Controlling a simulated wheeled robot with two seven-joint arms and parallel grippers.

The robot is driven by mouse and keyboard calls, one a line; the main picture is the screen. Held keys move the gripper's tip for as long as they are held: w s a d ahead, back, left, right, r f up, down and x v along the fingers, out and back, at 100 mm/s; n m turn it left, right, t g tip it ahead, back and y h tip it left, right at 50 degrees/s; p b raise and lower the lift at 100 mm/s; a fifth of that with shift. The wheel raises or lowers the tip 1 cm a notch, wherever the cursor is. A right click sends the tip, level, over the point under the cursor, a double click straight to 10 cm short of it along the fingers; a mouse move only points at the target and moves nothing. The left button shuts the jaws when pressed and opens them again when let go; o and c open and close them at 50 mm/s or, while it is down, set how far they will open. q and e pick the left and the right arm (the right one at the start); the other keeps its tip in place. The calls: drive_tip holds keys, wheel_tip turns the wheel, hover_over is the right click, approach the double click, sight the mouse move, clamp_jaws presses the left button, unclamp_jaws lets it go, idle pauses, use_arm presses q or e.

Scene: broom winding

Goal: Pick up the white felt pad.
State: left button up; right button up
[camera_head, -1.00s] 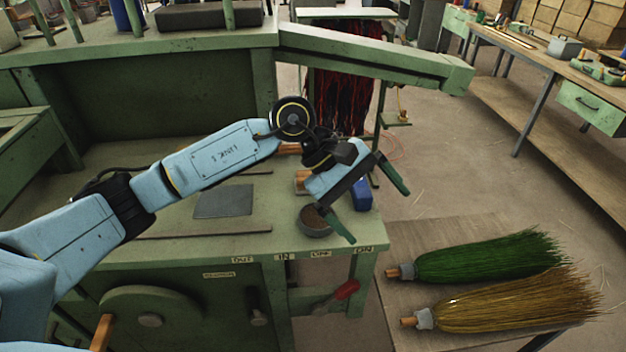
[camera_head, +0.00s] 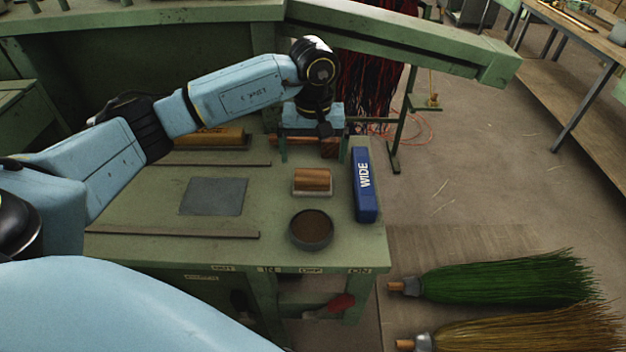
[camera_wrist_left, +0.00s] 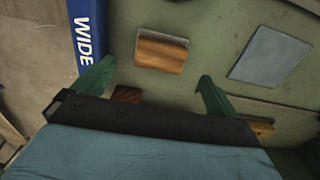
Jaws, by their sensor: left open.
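A wooden block with a pale, whitish layer along its lower edge (camera_head: 312,193) sits on the green bench; this layer looks like the white felt pad. The block and its pale edge (camera_wrist_left: 164,34) also show in the left wrist view. My left gripper (camera_head: 313,150) is open and empty, pointing down behind this block, apart from it. Its two green fingers (camera_wrist_left: 157,76) show in the wrist view. A darker wooden block (camera_head: 325,146) is by the fingers, partly hidden by the gripper. My right gripper is not in view.
A blue box marked WIDE (camera_head: 364,185) stands right of the block. A round dark tin (camera_head: 311,229) is in front. A grey plate (camera_head: 214,196) and a longer wooden block (camera_head: 208,138) lie left. Green (camera_head: 508,277) and tan (camera_head: 530,332) brooms lie at lower right.

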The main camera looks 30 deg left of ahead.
sight(312, 174)
use_arm(q)
wheel_tip(312, 174, down, 2)
drive_tip(key=shift+f, duration=0.2)
wheel_tip(312, 174, down, 3)
drive_tip(key=shift+a+f, duration=0.15)
drive_tip(key=shift+w+f, duration=0.1)
drive_tip(key=shift+f, duration=0.05)
drive_tip(key=c, duration=0.9)
drive_tip(key=shift+c, duration=0.9)
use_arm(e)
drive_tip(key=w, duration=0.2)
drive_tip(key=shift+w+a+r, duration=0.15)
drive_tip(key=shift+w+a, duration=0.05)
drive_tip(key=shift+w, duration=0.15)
